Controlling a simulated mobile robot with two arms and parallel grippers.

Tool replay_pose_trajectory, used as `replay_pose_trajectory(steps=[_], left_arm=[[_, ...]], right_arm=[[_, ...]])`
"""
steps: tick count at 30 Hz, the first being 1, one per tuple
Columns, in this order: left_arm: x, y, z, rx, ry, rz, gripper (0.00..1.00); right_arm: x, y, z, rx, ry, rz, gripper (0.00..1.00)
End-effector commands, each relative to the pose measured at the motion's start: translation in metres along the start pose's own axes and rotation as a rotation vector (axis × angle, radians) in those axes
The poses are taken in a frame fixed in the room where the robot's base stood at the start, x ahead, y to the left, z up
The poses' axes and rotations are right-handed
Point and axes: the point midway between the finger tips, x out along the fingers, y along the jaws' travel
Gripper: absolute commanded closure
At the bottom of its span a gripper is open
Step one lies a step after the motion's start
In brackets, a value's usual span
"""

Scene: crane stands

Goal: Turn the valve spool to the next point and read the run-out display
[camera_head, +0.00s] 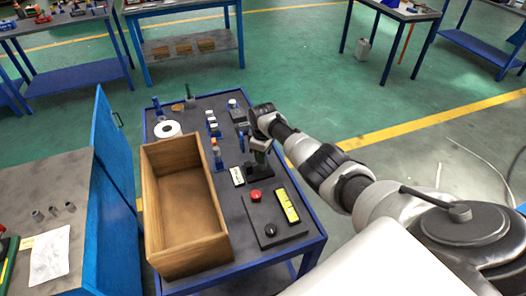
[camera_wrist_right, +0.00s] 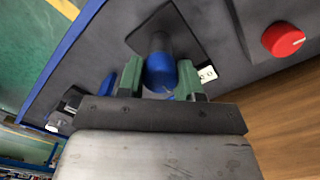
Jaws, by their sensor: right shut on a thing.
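My right gripper (camera_head: 259,147) reaches over the table from the right. In the right wrist view, its two green fingers (camera_wrist_right: 161,78) are closed around a blue cylindrical piece (camera_wrist_right: 160,72), which appears to be the valve spool. The piece stands on a dark square base (camera_wrist_right: 187,38); in the head view the dark base (camera_head: 259,173) shows below the gripper. A small white plate with dark marks (camera_wrist_right: 206,74), perhaps the run-out display, is partly hidden by a finger. In the head view a white plate (camera_head: 237,176) lies left of the base; its marks are too small to read.
An open, empty wooden box (camera_head: 149,190) fills the table's left side. A panel with a red knob (camera_head: 255,195), black knob (camera_head: 269,230) and yellow bar (camera_head: 286,206) is at the front right. A white roll (camera_head: 167,129) and several small parts stand farther back.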

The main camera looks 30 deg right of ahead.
Motion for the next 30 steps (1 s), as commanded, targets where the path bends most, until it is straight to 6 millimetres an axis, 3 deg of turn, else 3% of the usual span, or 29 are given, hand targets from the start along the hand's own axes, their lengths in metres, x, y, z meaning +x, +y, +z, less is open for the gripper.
replay_pose_trajectory(steps=[15, 30], left_arm=[[-0.013, 0.0, -0.001, 0.0, -0.001, 0.0, 0.57], [-0.015, -0.001, -0.001, 0.0, -0.001, 0.0, 0.57]], right_arm=[[-0.001, 0.001, 0.0, 0.409, -0.001, 0.0, 0.88], [-0.001, 0.001, 0.0, 0.537, 0.0, 0.002, 0.88]])
